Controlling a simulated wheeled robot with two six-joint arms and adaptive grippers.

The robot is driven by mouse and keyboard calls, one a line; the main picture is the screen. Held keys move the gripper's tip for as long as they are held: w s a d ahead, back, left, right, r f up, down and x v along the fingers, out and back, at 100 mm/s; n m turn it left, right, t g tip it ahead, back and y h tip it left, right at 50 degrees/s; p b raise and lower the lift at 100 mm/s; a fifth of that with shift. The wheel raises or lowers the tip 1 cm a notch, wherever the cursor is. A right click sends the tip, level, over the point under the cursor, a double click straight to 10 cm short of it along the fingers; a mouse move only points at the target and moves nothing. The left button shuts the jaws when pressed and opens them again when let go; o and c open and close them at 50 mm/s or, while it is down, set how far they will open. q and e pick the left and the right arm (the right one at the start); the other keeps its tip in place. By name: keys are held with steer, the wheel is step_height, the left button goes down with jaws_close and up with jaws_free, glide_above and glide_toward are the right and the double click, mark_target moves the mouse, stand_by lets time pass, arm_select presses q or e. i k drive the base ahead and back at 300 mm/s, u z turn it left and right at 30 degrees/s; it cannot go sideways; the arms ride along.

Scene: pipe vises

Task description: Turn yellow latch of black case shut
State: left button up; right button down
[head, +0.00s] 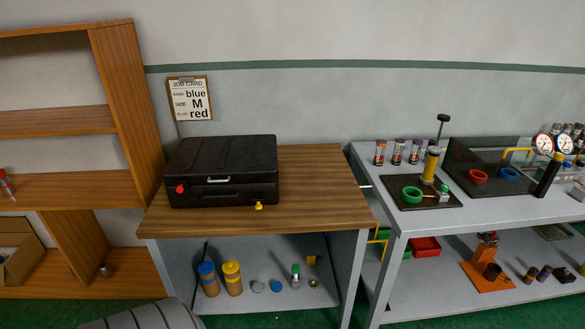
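The black case (222,170) lies with its lid down on the wooden-topped bench. A light handle (219,180) is on its front. The yellow latch (259,206) shows low at the right of the case's front, near its bottom edge. A red latch (181,189) is at the left of the front, higher up than the yellow one. How far the yellow latch is turned is too small to tell. Neither of my grippers is in view.
A job card (190,98) reading blue, M, red is behind the case. The bench top (320,190) is clear right of the case. A grey table (405,222) with tools stands at right, and a wooden shelf (120,85) at left. Bottles (232,278) stand below.

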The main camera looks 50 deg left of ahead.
mark_target(258, 196)
steer(key=u, duration=0.45)
steer(key=i, duration=0.9)
steer(key=u, duration=0.75)
